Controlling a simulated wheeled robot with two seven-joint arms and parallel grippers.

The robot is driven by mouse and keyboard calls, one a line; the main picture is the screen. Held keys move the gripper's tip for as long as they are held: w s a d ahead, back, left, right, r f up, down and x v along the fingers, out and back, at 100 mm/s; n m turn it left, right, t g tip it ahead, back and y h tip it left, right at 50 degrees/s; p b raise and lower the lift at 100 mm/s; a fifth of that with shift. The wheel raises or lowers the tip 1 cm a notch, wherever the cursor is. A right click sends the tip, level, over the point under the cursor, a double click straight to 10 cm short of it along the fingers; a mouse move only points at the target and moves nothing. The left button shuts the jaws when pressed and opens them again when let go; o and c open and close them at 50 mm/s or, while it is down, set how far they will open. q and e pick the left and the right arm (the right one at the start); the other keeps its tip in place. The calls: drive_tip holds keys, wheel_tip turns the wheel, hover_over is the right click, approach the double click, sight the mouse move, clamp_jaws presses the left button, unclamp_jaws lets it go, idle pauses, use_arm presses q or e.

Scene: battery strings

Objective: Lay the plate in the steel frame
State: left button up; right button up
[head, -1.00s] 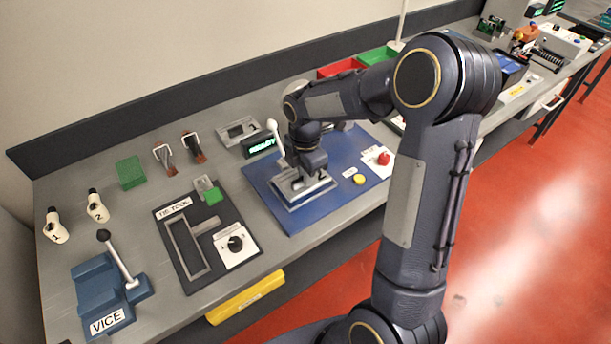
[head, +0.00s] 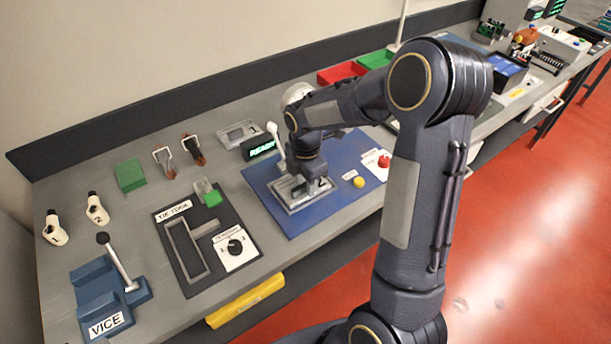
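A steel frame (head: 292,208) with a pale lever stands on the blue mat (head: 336,206) in the middle of the bench. My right gripper (head: 303,184) is down at this frame, pointing downward. Its wrist and palm cover most of the frame's inside, and its fingertips are hard to make out. I cannot tell whether it holds a plate. A dark 2 on a pale patch shows beside the fingers. A flat grey metal piece with an opening (head: 238,133) lies at the back of the bench, left of the green READY display. My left gripper is out of view.
A yellow button (head: 359,182) and a red button (head: 384,161) sit right of the frame. The TIE TOOL board (head: 172,216), blue vice (head: 92,283) and green block (head: 130,175) are to the left. Red (head: 341,72) and green bins stand behind my arm.

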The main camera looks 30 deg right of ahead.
wheel_tip(320, 180, up, 12)
drive_tip(key=s+a+m+t+y, duration=0.2)
drive_tip(key=s+a+m, duration=0.1)
drive_tip(key=s+m, duration=0.7)
drive_tip(key=s+a+m+t+y, duration=0.1)
drive_tip(key=s+a+m+t, duration=0.2)
drive_tip(key=s+m, duration=0.7)
drive_tip(key=shift+s+a+r+m+t+y, duration=0.35)
drive_tip(key=shift+s+a, duration=0.3)
drive_tip(key=shift+s, duration=0.45)
drive_tip(key=shift+c, duration=0.4)
